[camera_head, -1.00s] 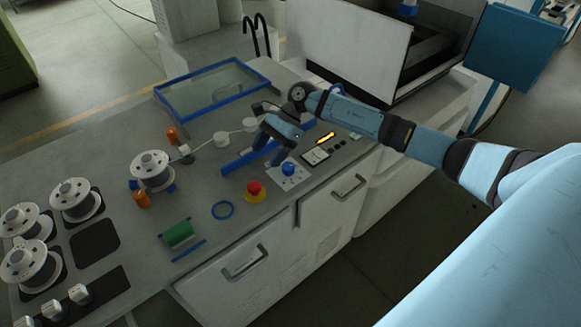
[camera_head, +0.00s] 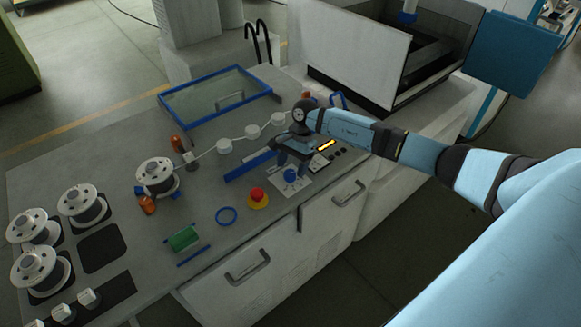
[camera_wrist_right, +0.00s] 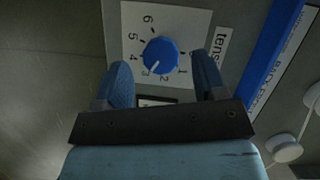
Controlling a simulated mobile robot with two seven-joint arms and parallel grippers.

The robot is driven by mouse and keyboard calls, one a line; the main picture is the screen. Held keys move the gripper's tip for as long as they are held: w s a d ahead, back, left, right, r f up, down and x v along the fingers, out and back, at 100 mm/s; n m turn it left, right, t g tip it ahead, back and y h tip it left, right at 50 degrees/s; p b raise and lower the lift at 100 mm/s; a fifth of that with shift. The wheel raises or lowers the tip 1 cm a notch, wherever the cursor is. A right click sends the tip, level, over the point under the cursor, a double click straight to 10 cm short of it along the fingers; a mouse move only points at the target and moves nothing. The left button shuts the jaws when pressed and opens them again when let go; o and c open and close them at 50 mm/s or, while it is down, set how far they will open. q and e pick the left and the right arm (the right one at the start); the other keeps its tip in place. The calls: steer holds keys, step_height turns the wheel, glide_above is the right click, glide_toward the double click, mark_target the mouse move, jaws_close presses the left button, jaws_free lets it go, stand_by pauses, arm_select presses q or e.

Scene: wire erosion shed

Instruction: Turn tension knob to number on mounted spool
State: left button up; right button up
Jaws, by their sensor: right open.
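The blue tension knob (camera_head: 290,176) sits on a white dial plate (camera_head: 303,187) near the bench's front edge. In the right wrist view the knob (camera_wrist_right: 161,55) has a white mark toward the lower left, near 3; the numbers 1 to 6 run around it. My right gripper (camera_head: 292,165) is open just above the knob. In the wrist view its fingertips (camera_wrist_right: 160,62) are on either side of the knob, apart from it. The mounted spool (camera_head: 156,174) stands left with wire running to white rollers (camera_head: 224,146); its number is not readable. My left gripper is not in view.
A red emergency button (camera_head: 258,196) on yellow is left of the dial. A blue bar (camera_head: 249,167) lies behind it. A blue ring (camera_head: 226,216), a green block (camera_head: 183,238) and several spare spools (camera_head: 83,203) are farther left.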

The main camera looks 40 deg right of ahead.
steer(key=shift+x, duration=1.1)
steer(key=c, duration=0.9)
steer(key=shift+m, duration=0.3)
